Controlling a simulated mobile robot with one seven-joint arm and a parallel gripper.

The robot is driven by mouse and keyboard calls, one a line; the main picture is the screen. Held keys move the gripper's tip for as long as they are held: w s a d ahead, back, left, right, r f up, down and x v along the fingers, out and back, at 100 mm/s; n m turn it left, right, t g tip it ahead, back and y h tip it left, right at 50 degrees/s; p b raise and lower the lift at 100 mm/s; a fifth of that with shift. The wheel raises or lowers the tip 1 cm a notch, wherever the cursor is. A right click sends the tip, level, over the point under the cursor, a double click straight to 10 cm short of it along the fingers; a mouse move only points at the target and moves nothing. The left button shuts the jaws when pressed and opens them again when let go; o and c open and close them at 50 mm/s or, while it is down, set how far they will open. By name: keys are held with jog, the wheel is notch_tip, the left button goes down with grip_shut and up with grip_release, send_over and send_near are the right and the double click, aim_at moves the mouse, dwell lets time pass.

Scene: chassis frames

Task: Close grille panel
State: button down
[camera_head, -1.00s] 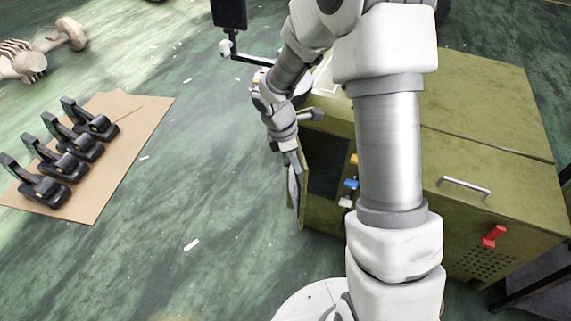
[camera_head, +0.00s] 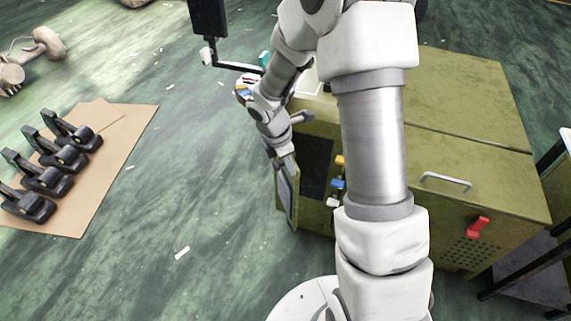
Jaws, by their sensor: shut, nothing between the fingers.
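The grille panel (camera_head: 286,192) is a narrow olive-framed door with a grey inset. It stands open at the left end of the olive cabinet (camera_head: 465,105), beside a dark opening (camera_head: 315,166) in the cabinet's front. My gripper (camera_head: 284,157) points down at the top of the panel. Its fingers are small and partly lost against the panel, but they look shut and hold nothing. I cannot tell whether they touch the panel.
Coloured knobs (camera_head: 338,184) sit right of the opening. A metal handle (camera_head: 446,182) and red latch (camera_head: 476,228) are further right. Black clamp-like parts (camera_head: 72,130) lie on a brown sheet (camera_head: 118,125) at left. The green floor between is mostly clear.

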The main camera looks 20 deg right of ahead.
jog(key=w+d+n+t+p, duration=0.1)
jog(key=w+d+n+p, duration=0.1)
jog(key=d+n+p, duration=0.3)
jog(key=w+d+n+t+y+p, duration=0.1)
jog(key=w+d+n+p, duration=0.2)
jog(key=d+p, duration=0.6)
jog(key=shift+w+n, duration=0.3)
jog(key=shift+n, duration=0.8)
jog(key=shift+r, duration=0.1)
